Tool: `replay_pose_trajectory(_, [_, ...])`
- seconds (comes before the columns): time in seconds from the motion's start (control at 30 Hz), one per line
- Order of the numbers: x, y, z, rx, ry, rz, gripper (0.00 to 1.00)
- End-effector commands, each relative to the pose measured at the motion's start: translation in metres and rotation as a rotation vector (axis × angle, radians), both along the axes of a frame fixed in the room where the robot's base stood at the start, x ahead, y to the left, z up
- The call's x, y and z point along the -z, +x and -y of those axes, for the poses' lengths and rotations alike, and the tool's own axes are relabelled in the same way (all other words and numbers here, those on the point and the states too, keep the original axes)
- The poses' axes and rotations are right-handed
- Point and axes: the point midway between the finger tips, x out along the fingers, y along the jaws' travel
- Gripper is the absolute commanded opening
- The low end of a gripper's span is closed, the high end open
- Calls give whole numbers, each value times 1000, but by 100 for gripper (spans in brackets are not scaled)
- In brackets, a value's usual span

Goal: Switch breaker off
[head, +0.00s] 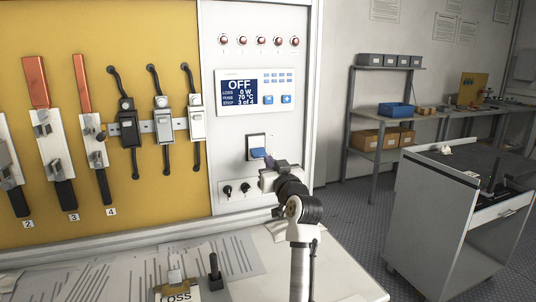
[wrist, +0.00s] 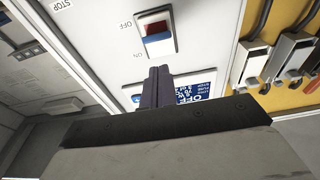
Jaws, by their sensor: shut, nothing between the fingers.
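The breaker switch (head: 256,142) is a rocker in a dark frame on the white panel, below the display. In the wrist view the rocker (wrist: 156,29) shows white, red and blue faces, with OFF and ON labels beside it. My gripper (head: 269,160) is at the switch and partly covers its lower right in the head view. The display (head: 256,92) reads OFF and 0 W.
Red lamps (head: 260,41) line the panel top. Large fuses (head: 49,135) and smaller holders (head: 162,120) hang on the yellow board. Papers (head: 90,280) and a black-handled lever (head: 214,268) are on the bench. A grey cart (head: 440,225) stands right.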

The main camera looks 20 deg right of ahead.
Motion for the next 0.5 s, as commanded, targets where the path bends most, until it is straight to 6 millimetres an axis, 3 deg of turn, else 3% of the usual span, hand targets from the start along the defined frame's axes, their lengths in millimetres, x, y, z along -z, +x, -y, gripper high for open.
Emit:
replay_pose_trajectory(0.17, [21,-21,2,2,-1,1,0])
replay_pose_trajectory(0.5, [25,-29,2,1,-2,2,0])
